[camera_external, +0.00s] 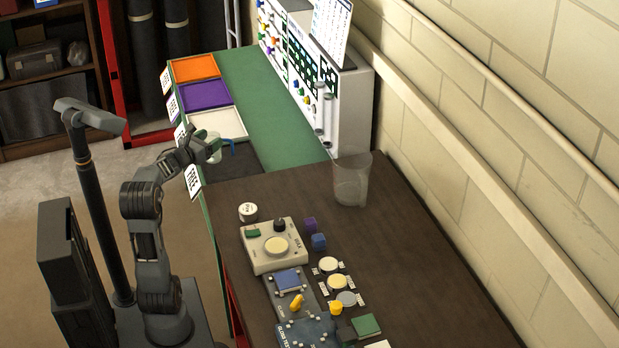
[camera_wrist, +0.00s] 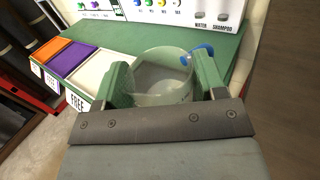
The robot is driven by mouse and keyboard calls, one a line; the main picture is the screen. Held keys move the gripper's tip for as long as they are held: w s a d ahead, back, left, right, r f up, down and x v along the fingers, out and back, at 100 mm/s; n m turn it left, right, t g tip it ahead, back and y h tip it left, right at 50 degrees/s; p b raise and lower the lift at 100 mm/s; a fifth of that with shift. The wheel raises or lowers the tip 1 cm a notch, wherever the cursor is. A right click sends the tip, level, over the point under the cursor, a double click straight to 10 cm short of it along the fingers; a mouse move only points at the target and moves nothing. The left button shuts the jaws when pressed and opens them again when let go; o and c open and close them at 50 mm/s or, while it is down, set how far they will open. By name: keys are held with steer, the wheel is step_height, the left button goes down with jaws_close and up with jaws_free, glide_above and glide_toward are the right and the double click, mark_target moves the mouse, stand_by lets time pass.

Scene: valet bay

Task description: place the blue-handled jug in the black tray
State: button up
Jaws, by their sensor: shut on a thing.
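My gripper (camera_wrist: 164,74) is shut on the blue-handled jug (camera_wrist: 163,92), a clear, round vessel, with one green finger on each side of it. The blue handle (camera_wrist: 202,50) sticks out at the jug's upper right in the wrist view. In the external view my gripper (camera_external: 208,150) is at the left edge of the green bench, beside the black tray (camera_external: 240,163) and partly in front of it. The jug is small and faint there, and I cannot tell whether it touches the tray.
Orange (camera_external: 195,67), purple (camera_external: 205,95) and white (camera_external: 228,123) trays line the bench beyond the black tray. A white dispenser panel (camera_external: 345,110) stands at the back. A clear cup (camera_external: 351,182), a scale-like box (camera_external: 273,246) and several small items occupy the dark table.

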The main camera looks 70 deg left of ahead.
steer(key=shift+w+a+f+b, duration=0.3)
steer(key=shift+w+a+f, duration=0.95)
steer(key=shift+a+f, duration=0.65)
steer(key=shift+w+a+f+b, duration=0.35)
steer(key=shift+w+a+f, duration=1)
steer(key=shift+f, duration=0.9)
steer(key=shift+w+a+f+b, duration=0.3)
steer(key=shift+w+a+f, duration=0.85)
steer(key=shift+a+f, duration=0.8)
steer(key=shift+d+f, duration=0.15)
steer(key=shift+f, duration=0.15)
steer(key=o, duration=1)
steer(key=shift+r, duration=0.15)
